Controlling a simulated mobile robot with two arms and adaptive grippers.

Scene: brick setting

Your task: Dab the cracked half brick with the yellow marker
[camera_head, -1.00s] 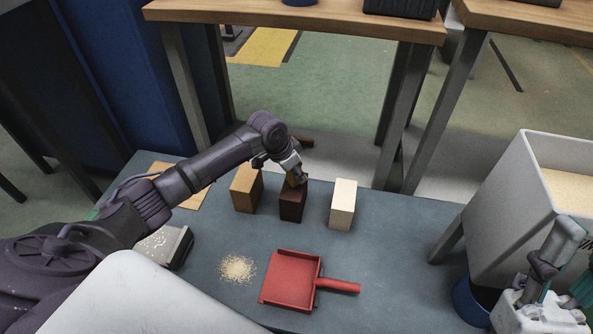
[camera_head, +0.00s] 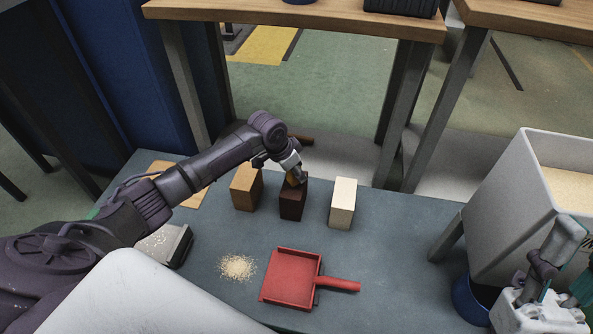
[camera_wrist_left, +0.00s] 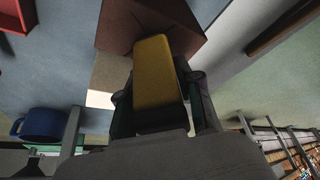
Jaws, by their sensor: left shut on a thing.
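My left gripper (camera_head: 296,176) is shut on the yellow marker (camera_wrist_left: 155,72), a flat yellow piece in the left wrist view. The brown block (camera_wrist_left: 140,22) also shows beyond the marker in the wrist view. Whether the marker touches it I cannot tell. A tan block (camera_head: 246,189) stands to its left and a cream block (camera_head: 342,206) to its right. No crack is clear on any block. Part of my right arm shows at the right edge; its gripper is unclear.
A red dustpan (camera_head: 291,280) and a sandy pile (camera_head: 237,268) lie in front of the blocks on the grey-blue table (camera_head: 400,260). A pale bin (camera_head: 510,205) stands at right above a blue container (camera_head: 468,303). The table's right middle is clear.

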